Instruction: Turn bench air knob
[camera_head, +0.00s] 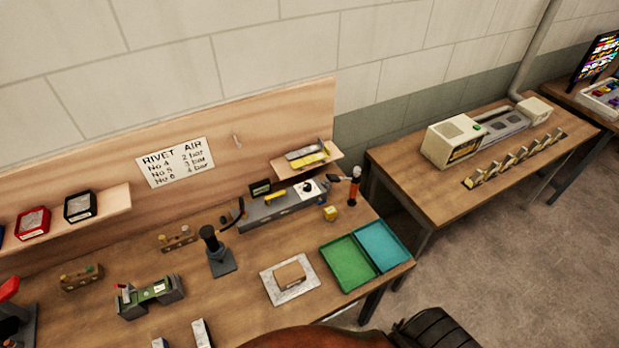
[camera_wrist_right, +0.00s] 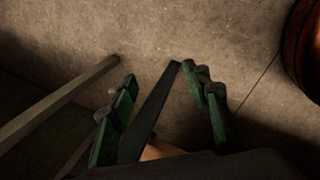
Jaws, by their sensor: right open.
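A long grey air unit (camera_head: 282,208) stands at the back of the near workbench (camera_head: 235,290). A small dark display sits at its left end and a yellow part lies along its top. A white dial plate with a small dark knob (camera_head: 307,187) is at its right end; the knob's exact angle is too small to read. My right gripper (camera_wrist_right: 165,85) shows in the right wrist view with its green fingers apart. It is over the floor, away from the knob, with nothing seen held. My left gripper is not in view.
A sign (camera_head: 175,162) lists rivet air pressures. A red-topped tool (camera_head: 354,187) stands right of the air unit. A yellow block (camera_head: 330,213), a green tray (camera_head: 347,264) and a teal tray (camera_head: 379,246) lie in front. A grey bar (camera_wrist_right: 60,100) shows near my right gripper.

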